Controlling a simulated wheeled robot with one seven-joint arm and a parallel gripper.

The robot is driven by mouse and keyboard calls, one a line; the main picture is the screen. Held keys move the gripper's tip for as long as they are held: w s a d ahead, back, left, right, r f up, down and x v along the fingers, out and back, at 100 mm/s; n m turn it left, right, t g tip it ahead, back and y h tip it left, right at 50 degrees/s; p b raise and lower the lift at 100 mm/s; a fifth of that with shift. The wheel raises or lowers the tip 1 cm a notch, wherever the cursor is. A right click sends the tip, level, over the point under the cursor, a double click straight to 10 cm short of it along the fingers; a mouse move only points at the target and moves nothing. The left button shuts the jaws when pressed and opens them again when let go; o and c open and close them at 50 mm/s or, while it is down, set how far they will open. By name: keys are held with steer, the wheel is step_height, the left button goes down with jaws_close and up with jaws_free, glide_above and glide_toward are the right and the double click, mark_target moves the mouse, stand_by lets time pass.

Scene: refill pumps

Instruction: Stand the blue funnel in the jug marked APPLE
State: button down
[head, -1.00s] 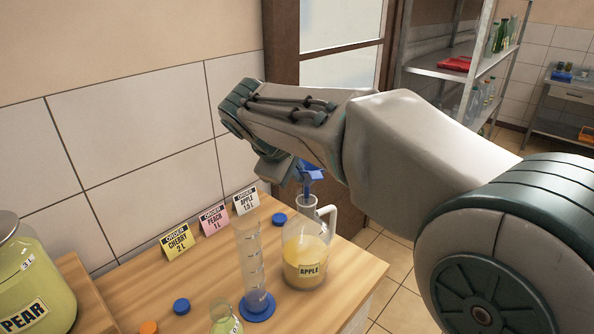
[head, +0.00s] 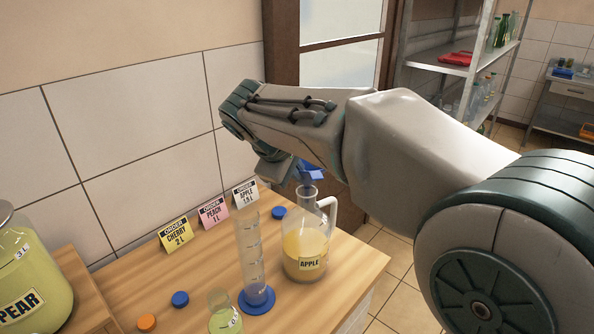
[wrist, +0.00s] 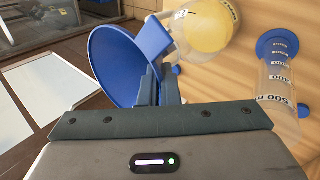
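The blue funnel (head: 312,173) is in my gripper (wrist: 160,88), whose fingers are closed on its side. In the wrist view the funnel's wide cone (wrist: 118,62) is left of the fingers and its spout points toward the jug. The jug marked APPLE (head: 305,250) is clear glass with a handle and yellow liquid, upright on the table. In the head view the funnel is right above the jug's mouth, with its lower end at the opening. How far the spout is inside cannot be told. The jug also shows in the wrist view (wrist: 205,30). My arm hides most of the gripper in the head view.
A measuring cylinder (head: 252,255) on a blue base stands just left of the jug. A small flask (head: 224,318), blue caps (head: 180,299), an orange cap (head: 146,322) and order cards (head: 213,213) are on the wooden table (head: 330,300). A PEAR jar (head: 35,285) stands at far left.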

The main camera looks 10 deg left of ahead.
steer(key=shift+f, duration=0.35)
steer(key=c, duration=1.6)
jaws_free()
steer(key=shift+r, duration=0.1)
steer(key=b+v, duration=0.1)
steer(key=v, duration=1.2)
steer(key=s+d+f+m+g, duration=0.1)
steer(key=d+f+m, duration=0.3)
steer(key=d, duration=0.5)
steer(key=s+d+f+m+g, duration=0.2)
steer(key=d+f, duration=0.4)
steer(key=d, duration=0.4)
steer(key=s+d+f+m+y, duration=0.1)
steer(key=s+d+f+m, duration=0.1)
steer(key=s+d+f, duration=0.1)
steer(key=s+d+f+m, duration=0.3)
steer(key=s+f, duration=0.1)
steer(key=f, duration=0.1)
steer(key=s+d+f+m+y, duration=0.1)
steer(key=s+d+f+m, duration=0.2)
steer(key=d+f, duration=0.1)
steer(key=shift+s+d+f+y, duration=0.15)
steer(key=shift+f+y, duration=0.15)
steer(key=shift+f, duration=0.2)
